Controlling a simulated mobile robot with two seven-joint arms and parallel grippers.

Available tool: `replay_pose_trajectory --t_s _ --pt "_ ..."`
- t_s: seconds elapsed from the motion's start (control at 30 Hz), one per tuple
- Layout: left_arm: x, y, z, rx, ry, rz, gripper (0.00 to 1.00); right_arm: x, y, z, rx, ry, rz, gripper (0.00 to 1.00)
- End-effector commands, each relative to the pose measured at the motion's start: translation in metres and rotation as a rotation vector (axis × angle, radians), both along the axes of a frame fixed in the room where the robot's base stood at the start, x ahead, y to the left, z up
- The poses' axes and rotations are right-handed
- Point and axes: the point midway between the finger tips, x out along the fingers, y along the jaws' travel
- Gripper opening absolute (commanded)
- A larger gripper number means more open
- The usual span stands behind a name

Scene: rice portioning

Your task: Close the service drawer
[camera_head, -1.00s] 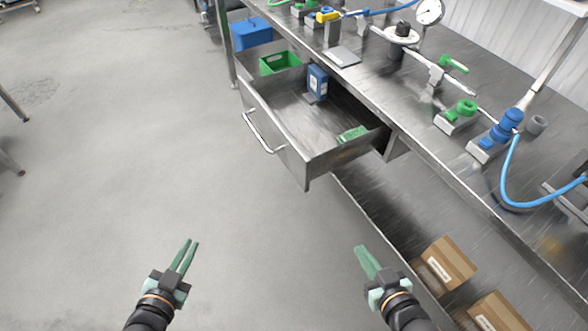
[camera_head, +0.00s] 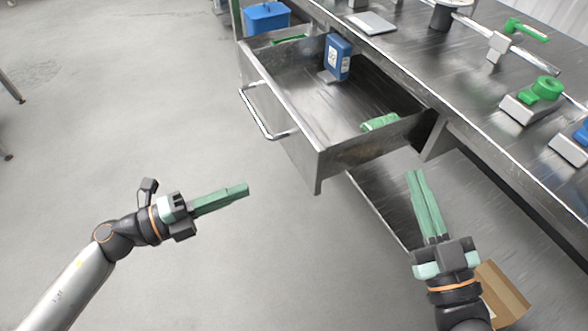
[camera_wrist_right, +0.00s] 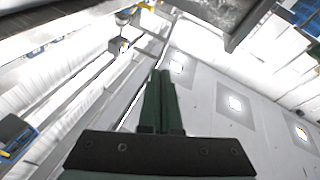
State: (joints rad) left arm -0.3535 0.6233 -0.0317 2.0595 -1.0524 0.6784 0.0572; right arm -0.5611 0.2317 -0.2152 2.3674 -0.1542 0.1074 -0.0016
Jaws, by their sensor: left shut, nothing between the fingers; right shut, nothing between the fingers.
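The steel service drawer (camera_head: 312,158) stands open, pulled out from under the bench toward the left. Its bar handle (camera_head: 262,117) is on the front panel. Inside are a blue box (camera_head: 338,57), a green item (camera_head: 380,122) and, at the far end, a partly hidden green bin (camera_head: 288,40). My left gripper (camera_head: 247,187) is shut and empty, in front of the drawer's near end and below the handle, apart from it. My right gripper (camera_head: 413,173) is shut and empty, near the drawer's near side and the bench edge. In the right wrist view, its fingers (camera_wrist_right: 158,75) are together.
The bench top (camera_head: 405,70) carries a flat plate (camera_head: 371,22) and green-handled valve fittings (camera_head: 541,97). A cardboard box (camera_head: 503,290) sits low beside my right wrist. A blue bin (camera_head: 266,17) is beyond the drawer. The floor left of the drawer is clear.

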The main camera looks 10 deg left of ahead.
Motion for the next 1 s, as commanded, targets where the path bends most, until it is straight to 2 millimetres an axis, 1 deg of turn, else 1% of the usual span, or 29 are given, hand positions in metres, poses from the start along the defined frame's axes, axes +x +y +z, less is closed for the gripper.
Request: replay_pose_trajectory --t_s 0.03,0.17,0.3,0.5,0.6,0.7,1.0 --pt "0.006 -0.008 0.001 -0.003 -0.004 -0.001 0.0 0.0 0.0 0.0 -0.001 -0.001 0.0 0.0" --pt "0.02 -0.029 0.002 -0.004 -0.004 0.001 0.0 0.001 0.0 -0.001 0.0 0.006 -0.001 0.0" --pt "0.036 -0.052 0.002 -0.006 -0.002 0.001 0.0 0.002 -0.001 -0.007 0.0 0.03 -0.004 0.0" --pt "0.055 -0.08 0.001 -0.005 -0.001 0.002 0.0 0.003 -0.001 -0.01 0.001 0.041 -0.006 0.0" --pt "0.061 -0.089 0.0 -0.004 0.0 0.002 0.0 0.002 -0.001 -0.01 0.0 0.038 -0.005 0.0" --pt "0.064 -0.094 0.0 -0.004 0.002 0.003 0.0 0.002 -0.001 -0.009 -0.001 0.034 -0.005 0.0" --pt "0.065 -0.096 0.0 -0.003 0.002 0.003 0.0 0.001 0.0 -0.006 0.0 0.025 -0.004 0.0"
